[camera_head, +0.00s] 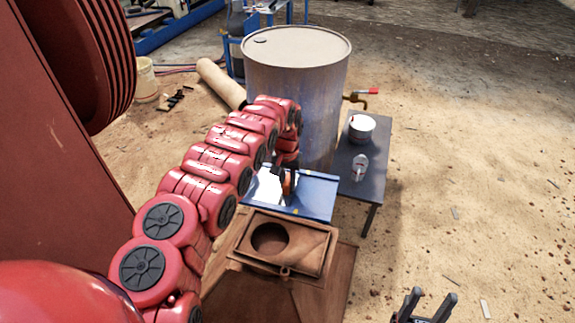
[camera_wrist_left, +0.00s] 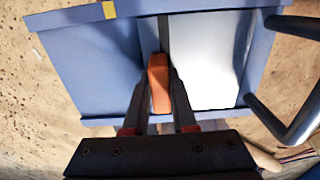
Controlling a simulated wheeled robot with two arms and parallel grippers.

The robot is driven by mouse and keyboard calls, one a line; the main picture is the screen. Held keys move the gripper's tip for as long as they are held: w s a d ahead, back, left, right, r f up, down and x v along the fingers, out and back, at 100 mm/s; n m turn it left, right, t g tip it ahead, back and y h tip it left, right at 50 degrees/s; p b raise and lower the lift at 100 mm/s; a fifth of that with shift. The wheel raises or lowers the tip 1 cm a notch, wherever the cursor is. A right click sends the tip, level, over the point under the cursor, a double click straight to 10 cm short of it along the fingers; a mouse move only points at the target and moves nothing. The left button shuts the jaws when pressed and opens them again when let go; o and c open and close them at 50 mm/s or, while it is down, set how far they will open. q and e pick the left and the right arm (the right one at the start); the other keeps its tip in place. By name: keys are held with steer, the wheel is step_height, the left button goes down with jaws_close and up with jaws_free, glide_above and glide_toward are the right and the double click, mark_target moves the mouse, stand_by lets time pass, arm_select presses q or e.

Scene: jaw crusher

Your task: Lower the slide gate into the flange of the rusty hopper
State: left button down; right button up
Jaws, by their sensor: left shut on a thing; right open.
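The slide gate (camera_head: 312,193) is a blue framed plate with a bright white panel at its left and an orange grip on top. In the head view it shows just behind the hopper's flange (camera_head: 312,249); its height above it is hard to tell. My left gripper (camera_head: 287,184) is shut on the orange grip (camera_wrist_left: 160,84). The left wrist view shows the gate (camera_wrist_left: 105,65) below the fingers. The rusty hopper (camera_head: 325,292) has a square flange with a round opening, uncovered. My right gripper (camera_head: 427,304) is open and empty at the bottom right.
A large metal drum (camera_head: 297,95) stands behind the gate. A dark table (camera_head: 376,160) with a white pot (camera_head: 362,127) and a small clear object (camera_head: 360,168) is to its right. A dark bent bar (camera_wrist_left: 290,125) shows at right in the wrist view. Sandy ground at right is mostly free.

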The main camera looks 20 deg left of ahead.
arm_select(q)
steer(key=s+f+b, duration=0.3)
steer(key=f+b, duration=0.2)
steer(key=f, duration=1.1)
steer(key=shift+s+a+m, duration=0.2)
steer(key=shift+a+m, duration=0.1)
steer(key=shift+s+r, duration=0.1)
steer(key=shift+f+b, duration=2.4)
steer(key=shift+f, duration=2.45)
